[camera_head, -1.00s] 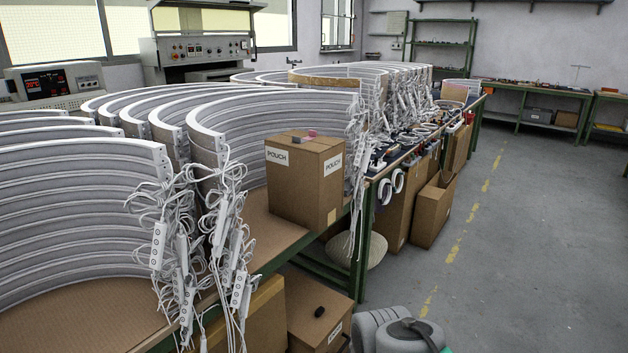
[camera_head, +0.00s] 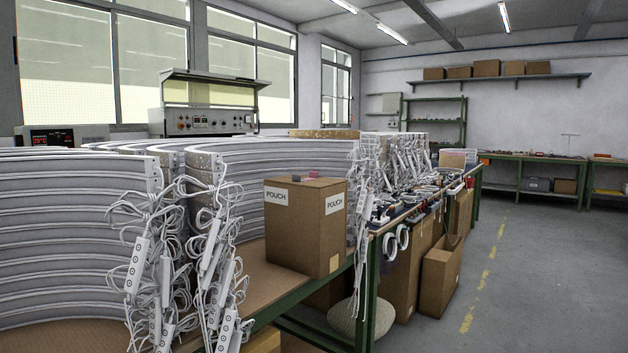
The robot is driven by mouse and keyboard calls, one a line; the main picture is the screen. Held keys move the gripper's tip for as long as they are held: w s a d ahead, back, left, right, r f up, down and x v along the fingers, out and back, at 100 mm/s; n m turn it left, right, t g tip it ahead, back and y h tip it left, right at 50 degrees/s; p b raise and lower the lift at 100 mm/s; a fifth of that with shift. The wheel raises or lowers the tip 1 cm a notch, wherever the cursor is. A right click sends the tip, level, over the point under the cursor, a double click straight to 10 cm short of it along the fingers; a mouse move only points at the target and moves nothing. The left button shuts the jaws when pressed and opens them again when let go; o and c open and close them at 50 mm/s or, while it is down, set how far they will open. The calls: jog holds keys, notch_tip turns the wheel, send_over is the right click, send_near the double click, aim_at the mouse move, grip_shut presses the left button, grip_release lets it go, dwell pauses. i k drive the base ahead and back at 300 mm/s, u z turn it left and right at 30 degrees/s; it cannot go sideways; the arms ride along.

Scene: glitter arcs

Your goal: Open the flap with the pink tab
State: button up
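A closed brown cardboard box (camera_head: 300,246) with white "POUCH" labels stands upright on the workbench. A small pink tab (camera_head: 313,174) shows at its top, near the middle. A darker, purplish tab (camera_head: 296,178) sits just to its left. The top is seen almost edge-on, so I cannot make out the flaps or their seam. My gripper is not in view.
The green-framed bench (camera_head: 285,301) carries large white curved arcs (camera_head: 280,158) with hanging cables (camera_head: 215,270) left of the box. Several cartons (camera_head: 441,279) stand on the floor beyond. Open grey floor (camera_head: 540,290) lies to the right.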

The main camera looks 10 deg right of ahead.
aim_at(313, 175)
jog(key=z, duration=1.2)
jog(key=i, duration=1.15)
jog(key=u, duration=0.9)
